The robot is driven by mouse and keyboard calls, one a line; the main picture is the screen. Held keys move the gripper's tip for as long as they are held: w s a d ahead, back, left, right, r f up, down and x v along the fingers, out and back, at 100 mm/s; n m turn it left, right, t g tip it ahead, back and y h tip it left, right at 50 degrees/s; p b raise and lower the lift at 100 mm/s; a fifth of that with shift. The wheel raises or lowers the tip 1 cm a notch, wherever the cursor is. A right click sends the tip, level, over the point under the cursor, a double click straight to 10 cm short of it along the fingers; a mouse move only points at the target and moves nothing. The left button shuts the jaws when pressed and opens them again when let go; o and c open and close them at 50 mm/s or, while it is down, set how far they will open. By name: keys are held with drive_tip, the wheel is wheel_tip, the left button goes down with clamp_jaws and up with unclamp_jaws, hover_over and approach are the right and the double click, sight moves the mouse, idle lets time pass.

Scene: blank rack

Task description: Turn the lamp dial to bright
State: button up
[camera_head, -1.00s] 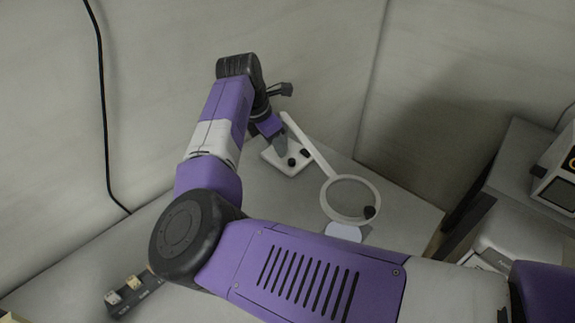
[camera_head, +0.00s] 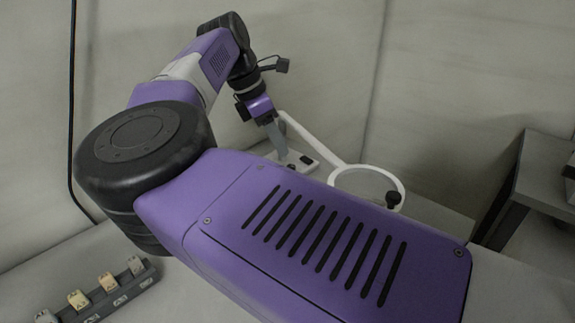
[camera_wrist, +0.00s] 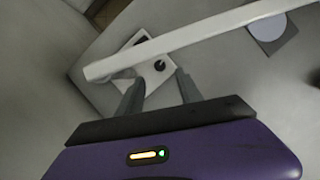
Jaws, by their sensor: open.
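The white lamp has a flat base (camera_head: 312,167), a slanting arm (camera_head: 318,145) and a ring head (camera_head: 401,184) with a black knob (camera_head: 393,199). In the wrist view, a small round black dial (camera_wrist: 159,65) sits on the lamp base (camera_wrist: 103,95), and a dark switch-like part shows behind the lamp arm (camera_wrist: 200,30). My gripper (camera_wrist: 157,80) is open, its fingers on either side of the dial in that view, with nothing between them. In the head view my gripper (camera_head: 281,152) is over the base and partly hides it. I cannot tell whether it touches the dial.
The lamp arm crosses just beyond my fingertips in the wrist view. A grey rack with several small labelled blocks (camera_head: 108,284) is at the lower left. Walls stand close behind the lamp. A grey stand (camera_head: 545,165) is at the right.

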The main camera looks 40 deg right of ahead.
sight(290, 167)
drive_tip(key=b+x, duration=0.1)
drive_tip(key=x, duration=0.6)
drive_tip(key=shift+f, duration=0.1)
clamp_jaws()
